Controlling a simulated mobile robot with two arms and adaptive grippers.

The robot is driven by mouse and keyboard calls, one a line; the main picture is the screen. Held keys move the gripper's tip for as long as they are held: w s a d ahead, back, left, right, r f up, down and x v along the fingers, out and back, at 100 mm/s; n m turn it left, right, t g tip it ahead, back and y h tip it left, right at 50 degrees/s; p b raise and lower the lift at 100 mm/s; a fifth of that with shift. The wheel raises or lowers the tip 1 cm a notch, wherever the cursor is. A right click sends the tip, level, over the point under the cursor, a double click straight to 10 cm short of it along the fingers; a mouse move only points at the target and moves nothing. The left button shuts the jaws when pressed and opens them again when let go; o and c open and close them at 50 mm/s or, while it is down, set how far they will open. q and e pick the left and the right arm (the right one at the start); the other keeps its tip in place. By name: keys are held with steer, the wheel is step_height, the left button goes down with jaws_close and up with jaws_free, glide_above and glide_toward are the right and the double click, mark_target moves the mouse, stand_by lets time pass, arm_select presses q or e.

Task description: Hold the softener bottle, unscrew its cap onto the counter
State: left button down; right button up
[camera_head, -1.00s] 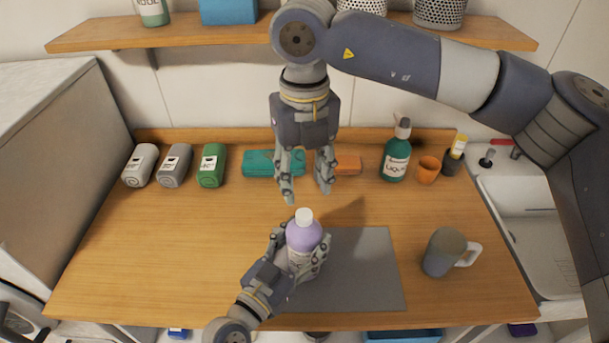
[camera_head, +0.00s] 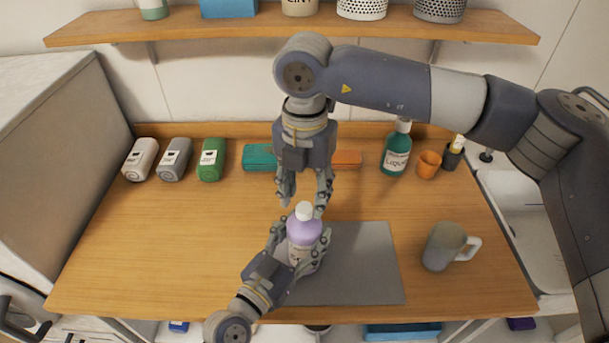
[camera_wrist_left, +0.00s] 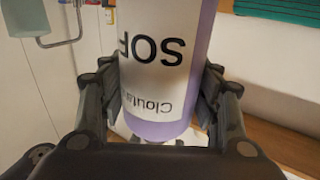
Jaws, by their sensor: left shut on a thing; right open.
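The purple softener bottle (camera_head: 303,232) stands upright at the left part of the grey mat (camera_head: 365,265), with its white cap (camera_head: 304,209) on top. My left gripper (camera_head: 307,258) is shut around the bottle's body from the front left. In the left wrist view the bottle's white label (camera_wrist_left: 160,60) shows upside down between the fingers. My right gripper (camera_head: 305,197) points down from above, open, with its fingertips just above and to either side of the cap. I cannot tell whether a fingertip touches the cap.
A grey mug (camera_head: 443,246) stands right of the bottle. Along the back are white, grey and green (camera_head: 212,159) containers, teal cloths (camera_head: 258,157), an orange block (camera_head: 347,159), a green liquid bottle (camera_head: 396,150) and an orange cup (camera_head: 428,164). The counter's left part is clear.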

mark_target(304, 211)
steer(key=shift+f, duration=1.4)
